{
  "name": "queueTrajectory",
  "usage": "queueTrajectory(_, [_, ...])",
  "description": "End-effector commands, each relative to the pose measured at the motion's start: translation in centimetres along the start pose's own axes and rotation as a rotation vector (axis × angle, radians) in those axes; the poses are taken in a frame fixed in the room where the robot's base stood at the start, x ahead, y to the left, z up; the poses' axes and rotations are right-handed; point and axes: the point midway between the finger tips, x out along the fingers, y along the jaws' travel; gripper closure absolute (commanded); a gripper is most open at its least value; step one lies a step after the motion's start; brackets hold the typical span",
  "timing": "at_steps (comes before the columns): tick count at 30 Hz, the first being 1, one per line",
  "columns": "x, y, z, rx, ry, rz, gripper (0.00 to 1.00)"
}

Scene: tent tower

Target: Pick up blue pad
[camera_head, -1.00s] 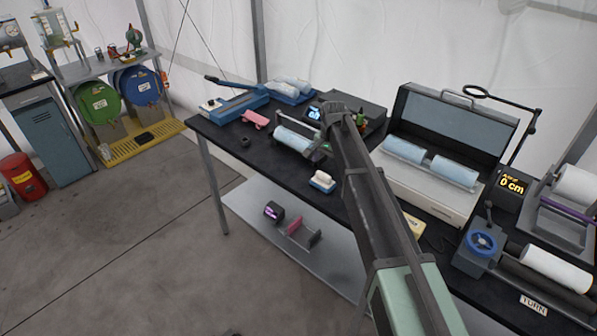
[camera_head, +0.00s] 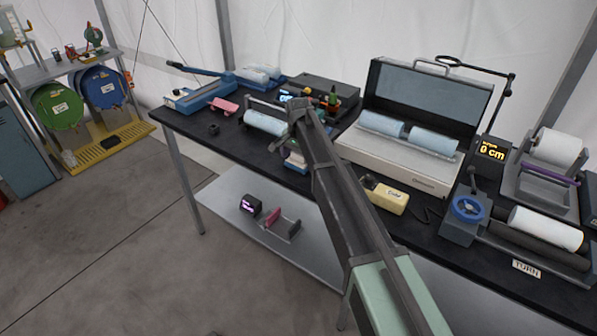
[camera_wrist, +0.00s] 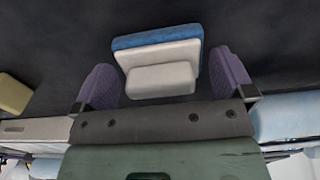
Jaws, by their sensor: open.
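The blue pad (camera_wrist: 158,66) shows in the wrist view as a blue layer with a white block and white grip on top. My gripper (camera_wrist: 162,62) is open, with one purple finger on each side of the pad. The fingers appear apart from the pad, and I cannot tell the height gap. In the head view the pad (camera_head: 294,161) lies on the black bench, partly hidden behind my arm. My fingertips cannot be made out there.
A roll in a holder (camera_head: 265,123) lies left of my arm. An open case with blue rolls (camera_head: 395,170) stands to the right. A yellow object (camera_head: 387,197) lies at the bench's front. A pink item (camera_head: 224,106) and black ring (camera_head: 213,129) lie left.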

Motion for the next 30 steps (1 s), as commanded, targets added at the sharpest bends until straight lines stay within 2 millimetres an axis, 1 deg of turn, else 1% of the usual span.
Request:
queueTrajectory(1, [1.5, 0.0, 0.0, 0.000, 0.000, 0.000, 0.00])
queueTrajectory(8, [1.1, 0.0, 0.0, 0.000, 0.000, 0.000, 0.00])
queueTrajectory(12, [1.1, 0.0, 0.0, 0.000, 0.000, 0.000, 0.21])
queueTrajectory(14, [1.1, 0.0, 0.0, 0.000, 0.000, 0.000, 0.31])
queueTrajectory(15, [1.1, 0.0, 0.0, 0.000, 0.000, 0.000, 0.33])
queueTrajectory(23, [0.8, 0.0, 0.0, 0.000, 0.000, 0.000, 0.34])
queueTrajectory(26, [0.2, 0.0, 0.0, 0.000, 0.000, 0.000, 0.34])
queueTrajectory(29, [-0.9, 0.0, 0.0, 0.000, 0.000, 0.000, 0.34])
queueTrajectory(30, [-1.7, 0.0, 0.0, 0.000, 0.000, 0.000, 0.34])
